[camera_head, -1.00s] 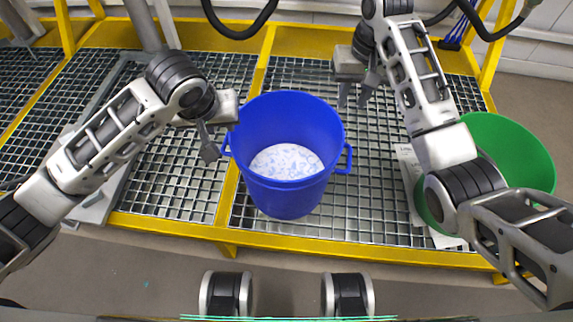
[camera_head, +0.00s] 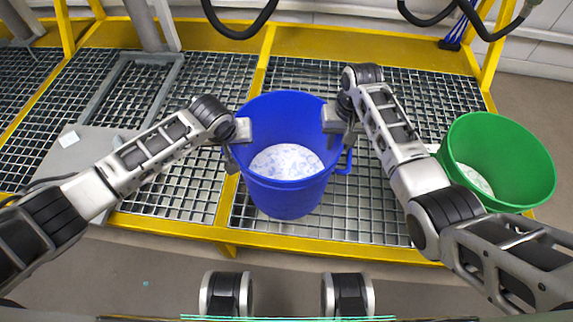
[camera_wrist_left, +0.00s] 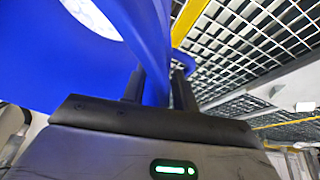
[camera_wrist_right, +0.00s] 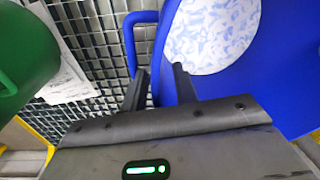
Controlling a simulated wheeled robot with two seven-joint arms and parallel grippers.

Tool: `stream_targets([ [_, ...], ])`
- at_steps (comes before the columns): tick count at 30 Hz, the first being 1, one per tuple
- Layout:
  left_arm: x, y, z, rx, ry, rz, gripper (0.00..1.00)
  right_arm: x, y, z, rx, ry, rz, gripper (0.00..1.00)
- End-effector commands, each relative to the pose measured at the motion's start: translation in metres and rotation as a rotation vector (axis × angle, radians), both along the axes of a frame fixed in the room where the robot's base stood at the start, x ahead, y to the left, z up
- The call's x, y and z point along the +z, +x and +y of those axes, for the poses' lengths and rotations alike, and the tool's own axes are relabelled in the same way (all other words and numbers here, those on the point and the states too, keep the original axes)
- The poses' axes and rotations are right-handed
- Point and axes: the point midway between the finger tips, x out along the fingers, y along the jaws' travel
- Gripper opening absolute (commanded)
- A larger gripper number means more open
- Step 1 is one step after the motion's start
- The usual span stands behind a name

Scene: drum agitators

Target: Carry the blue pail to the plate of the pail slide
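The blue pail (camera_head: 285,197) stands upright on the grating in the middle of the head view, with white and pale blue flakes inside. My left gripper (camera_head: 231,152) is at its left rim, and my right gripper (camera_head: 346,142) is at its right rim by the side handle (camera_head: 345,162). In the left wrist view the open fingers straddle the pail wall (camera_wrist_left: 157,60). In the right wrist view the open fingers straddle the wall too, with a small gap showing. The grey plate (camera_head: 92,152) of what looks like the pail slide lies at the left, partly behind my left arm.
A green pail (camera_head: 515,165) with pale contents stands at the right, near my right arm. Grey rails (camera_head: 168,85) run back from the plate. Yellow beams (camera_head: 268,52) edge the grating. Black hoses (camera_head: 238,28) hang at the back.

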Motion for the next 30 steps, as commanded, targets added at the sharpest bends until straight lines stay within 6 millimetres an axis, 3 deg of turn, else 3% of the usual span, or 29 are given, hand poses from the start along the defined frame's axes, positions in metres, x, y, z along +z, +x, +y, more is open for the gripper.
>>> stream_targets([
  [7,-0.0003,0.0001,-0.0001,0.000,0.000,0.000,0.29,-0.0003,0.0000,0.0002,0.000,0.000,0.000,0.29],
  [10,-0.0002,0.0000,-0.0001,0.000,0.000,0.000,0.01,-0.0001,0.0000,0.0001,0.000,0.000,0.000,0.01],
  [11,-0.0002,0.0000,-0.0001,0.000,0.000,0.000,0.00,-0.0001,0.0000,0.0001,0.000,0.000,0.000,0.00],
  [30,-0.0002,-0.0002,-0.0001,0.000,0.000,0.001,0.00,0.0004,0.0002,-0.0001,0.000,0.000,0.000,0.00],
])
